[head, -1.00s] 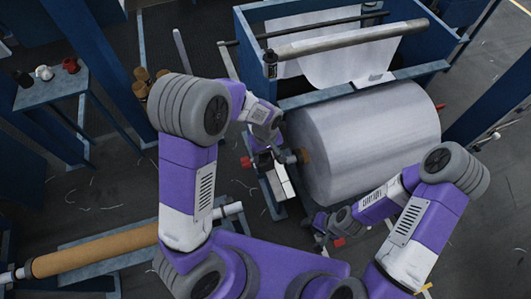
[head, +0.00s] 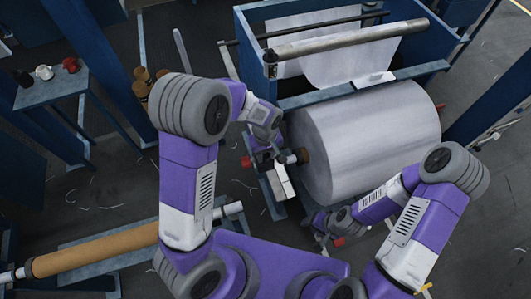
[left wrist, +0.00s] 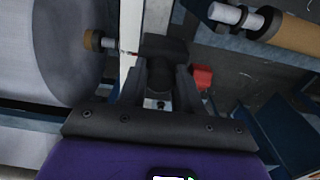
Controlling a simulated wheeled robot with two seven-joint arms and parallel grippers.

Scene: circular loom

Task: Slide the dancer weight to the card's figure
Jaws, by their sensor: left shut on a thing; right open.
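My left gripper (head: 264,150) is beside the left end of the big white roll. In the left wrist view its dark fingers (left wrist: 160,88) are shut on a dark block, which I take for the dancer weight (left wrist: 163,48). The block is next to a pale bar (left wrist: 131,35), also seen below the gripper in the head view (head: 283,185). The arm largely hides the weight in the head view. My right gripper (head: 322,224) is open and empty, low in front of the roll. A small white piece (head: 375,78) lies on the blue crossbeam; I cannot tell if it is the card, and no figure is readable.
The white roll (head: 365,140) fills the space right of my left gripper, its brown core end (head: 302,155) close by. A red part (left wrist: 203,77) is near the fingers. A brown roll (head: 95,250) lies front left. A side table (head: 50,92) holds small items.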

